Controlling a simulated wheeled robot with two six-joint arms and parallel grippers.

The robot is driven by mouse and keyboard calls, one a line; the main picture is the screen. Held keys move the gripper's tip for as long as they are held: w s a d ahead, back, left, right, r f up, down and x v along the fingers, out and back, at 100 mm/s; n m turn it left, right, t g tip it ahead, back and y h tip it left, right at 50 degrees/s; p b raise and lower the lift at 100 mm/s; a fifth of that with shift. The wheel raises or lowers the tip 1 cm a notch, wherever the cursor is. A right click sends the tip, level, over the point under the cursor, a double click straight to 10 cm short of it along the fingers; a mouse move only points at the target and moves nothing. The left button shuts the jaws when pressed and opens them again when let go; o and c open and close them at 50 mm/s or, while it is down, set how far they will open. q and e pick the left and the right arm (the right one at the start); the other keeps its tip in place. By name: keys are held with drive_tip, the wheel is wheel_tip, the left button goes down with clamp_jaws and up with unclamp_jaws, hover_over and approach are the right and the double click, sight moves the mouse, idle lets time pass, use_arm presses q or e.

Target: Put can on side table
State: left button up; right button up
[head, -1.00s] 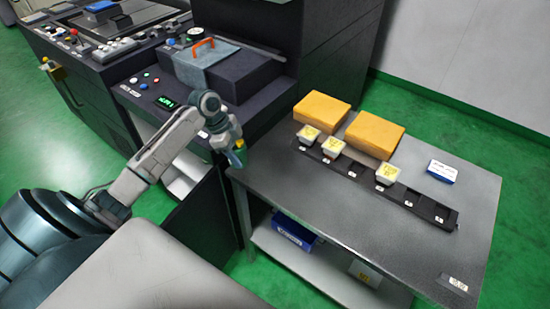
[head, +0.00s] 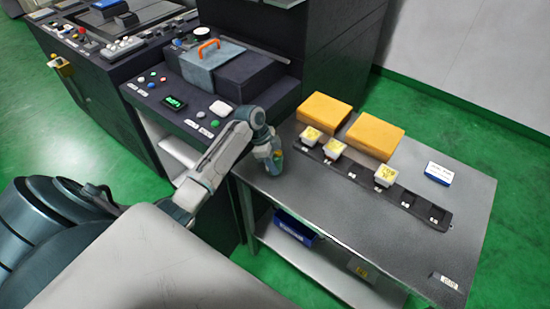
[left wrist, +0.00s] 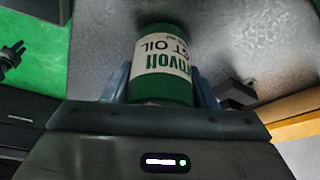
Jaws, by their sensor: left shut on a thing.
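The can is green with a pale label reading "OIL", and it shows large in the left wrist view (left wrist: 163,65). My left gripper (left wrist: 163,88) is shut on it, with one finger on each side. In the head view my left gripper (head: 274,163) is over the near left corner of the grey side table (head: 330,215). The can is mostly hidden by the gripper there. I cannot tell whether the can touches the tabletop.
A black slotted rack (head: 408,199) with several white-and-yellow boxes crosses the table. Two orange blocks (head: 375,136) and a blue-and-white box (head: 438,173) lie behind it. The dark machine (head: 225,75) borders the left. The table's front is clear.

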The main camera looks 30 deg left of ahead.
use_arm(q)
drive_tip(key=o, duration=1.1)
drive_tip(key=shift+f, duration=0.1)
drive_tip(key=shift+o, duration=0.2)
drive_tip(key=shift+a+r, duration=0.15)
drive_tip(key=shift+r, duration=0.2)
drive_tip(key=b+v, duration=0.3)
drive_tip(key=v, duration=0.8)
drive_tip(key=shift+s+r+b, duration=0.15)
drive_tip(key=shift+r+b, duration=0.05)
drive_tip(key=shift+b, duration=0.1)
drive_tip(key=shift+a, duration=0.1)
